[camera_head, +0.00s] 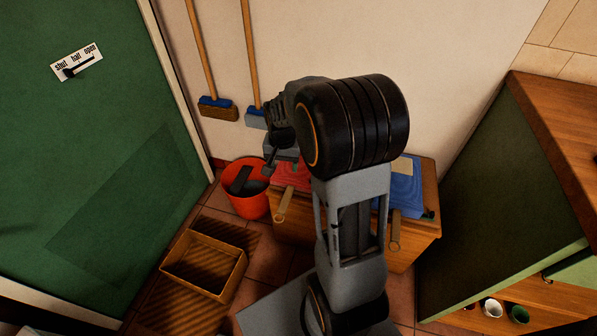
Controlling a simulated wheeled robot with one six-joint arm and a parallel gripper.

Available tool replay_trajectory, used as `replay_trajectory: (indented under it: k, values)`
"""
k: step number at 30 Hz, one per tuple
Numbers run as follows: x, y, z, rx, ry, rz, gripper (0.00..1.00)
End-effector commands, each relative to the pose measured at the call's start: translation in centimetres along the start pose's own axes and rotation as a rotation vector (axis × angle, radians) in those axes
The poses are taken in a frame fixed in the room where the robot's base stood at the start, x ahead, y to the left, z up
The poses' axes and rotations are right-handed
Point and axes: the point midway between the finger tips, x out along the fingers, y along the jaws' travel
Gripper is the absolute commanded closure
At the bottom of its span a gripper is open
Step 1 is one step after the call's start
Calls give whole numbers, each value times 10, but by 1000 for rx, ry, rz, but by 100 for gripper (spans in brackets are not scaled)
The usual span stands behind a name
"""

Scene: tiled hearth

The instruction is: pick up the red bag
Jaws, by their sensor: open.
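A red item (291,176), which looks like the red bag, lies on top of a low wooden chest (290,231). My arm hides its right part, and my gripper covers some of its back edge. My gripper (270,163) is open, near the red item's upper left side and close to the bucket's rim in the picture. I cannot tell its height above the red item or whether it touches it.
A red bucket (256,205) with a dark thing in it stands left of the chest. A blue item (407,188) lies on the chest's right. An open wooden crate (232,283) is on the floor. Brooms (219,109) hang behind; a green cabinet (485,215) stands right.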

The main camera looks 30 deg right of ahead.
Motion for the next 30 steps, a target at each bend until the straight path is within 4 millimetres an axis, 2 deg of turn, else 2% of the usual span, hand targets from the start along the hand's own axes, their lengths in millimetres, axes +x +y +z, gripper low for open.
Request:
replay_trajectory:
  k: [1, 3, 7, 15, 21, 30]
  values:
    - [22, 1, -8, 38, -14, 8, 38]
    - [37, 2, -17, 82, -25, 15, 38]
    - [61, 4, -26, 132, -38, 23, 38]
    - [112, 6, -27, 148, -43, 26, 38]
    - [137, 6, -26, 147, -42, 25, 38]
    - [149, 6, -26, 146, -40, 24, 38]
